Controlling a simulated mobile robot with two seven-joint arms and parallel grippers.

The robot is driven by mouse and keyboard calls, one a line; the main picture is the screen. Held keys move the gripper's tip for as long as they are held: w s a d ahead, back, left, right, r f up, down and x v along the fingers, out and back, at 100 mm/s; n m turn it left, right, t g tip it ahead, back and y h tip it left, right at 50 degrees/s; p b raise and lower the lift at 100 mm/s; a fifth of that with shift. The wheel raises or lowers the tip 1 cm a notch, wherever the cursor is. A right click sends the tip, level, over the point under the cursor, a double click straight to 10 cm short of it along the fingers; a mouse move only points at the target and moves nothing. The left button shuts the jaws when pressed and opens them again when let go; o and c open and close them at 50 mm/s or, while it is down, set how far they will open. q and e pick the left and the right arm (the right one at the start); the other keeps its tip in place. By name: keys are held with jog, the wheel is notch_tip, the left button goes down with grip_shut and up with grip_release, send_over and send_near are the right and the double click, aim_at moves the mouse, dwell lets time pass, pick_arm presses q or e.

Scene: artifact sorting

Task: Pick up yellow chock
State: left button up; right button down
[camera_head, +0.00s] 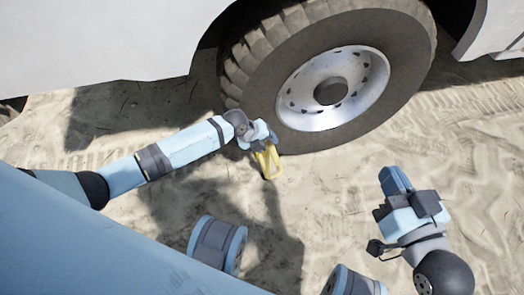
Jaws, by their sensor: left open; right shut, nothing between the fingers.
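The yellow chock (275,163) sits on the sandy ground against the lower left of the truck's tyre. It is small in view, and its upper part is hidden by my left gripper. My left gripper (266,146) is open and right at the chock, over its top. I cannot tell whether the fingers touch it. My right gripper (393,180) is shut and empty, off to the right above bare sand.
The large wheel (300,140) of a white truck (110,40) stands just behind the chock. The truck's body overhangs the top of the view. Sand (330,190) with tyre tracks lies open in front and to the right.

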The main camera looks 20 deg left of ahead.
aim_at(270, 147)
pick_arm(q)
jog(key=b+x, duration=0.1)
jog(key=x, duration=0.1)
jog(key=b+x, duration=0.1)
jog(key=x, duration=0.1)
jog(key=shift+s+a+f, duration=0.1)
jog(key=shift+s+f, duration=0.2)
jog(key=shift+s, duration=0.05)
jog(key=shift+w+f+b, duration=0.15)
jog(key=shift+f+b, duration=0.15)
jog(key=shift+b, duration=0.1)
jog(key=shift+w+d, duration=0.1)
jog(key=shift+d, duration=0.15)
jog(key=shift+c, duration=0.2)
grip_shut()
pick_arm(e)
jog(key=shift+w+d+r+n+t+y, duration=0.15)
jog(key=shift+w+d+n+t+y, duration=0.25)
jog(key=shift+w+n, duration=0.45)
jog(key=shift+d, duration=0.1)
pick_arm(q)
jog(key=shift+a+r, duration=0.1)
jog(key=shift+r, duration=0.05)
